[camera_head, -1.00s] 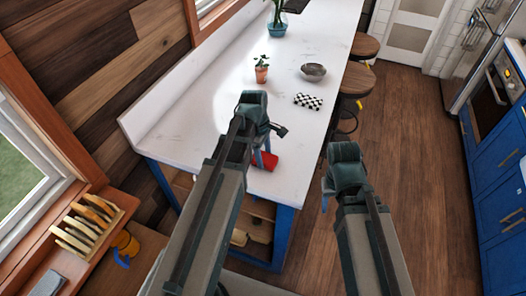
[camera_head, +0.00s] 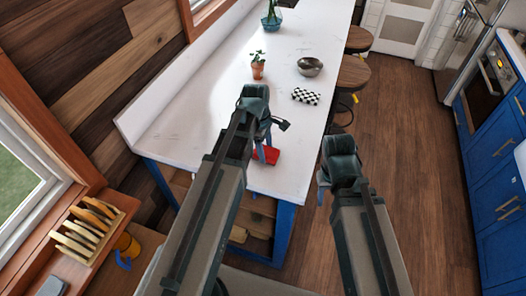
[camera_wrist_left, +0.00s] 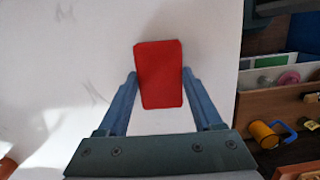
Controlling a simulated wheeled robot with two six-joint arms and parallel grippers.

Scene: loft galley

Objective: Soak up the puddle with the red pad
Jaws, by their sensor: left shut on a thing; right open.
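The red pad (camera_head: 267,156) is at the near end of the white counter (camera_head: 190,140). In the left wrist view the red pad (camera_wrist_left: 160,75) sits between the two blue fingers of my left gripper (camera_wrist_left: 160,82), which is shut on it. I cannot tell whether the pad touches the counter or is just above it. My right gripper (camera_head: 322,188) is open and empty, beyond the counter's right edge over the floor. I cannot make out a puddle; faint grey marks show on the counter in the left wrist view. My left arm hides part of the counter.
A potted plant (camera_head: 258,66), a metal bowl (camera_head: 310,67) and a black-and-white checkered item (camera_head: 305,96) stand farther along the counter. A blue glass planter (camera_head: 271,22) is at the back. Stools (camera_head: 352,74) line the right side. The counter's left middle is clear.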

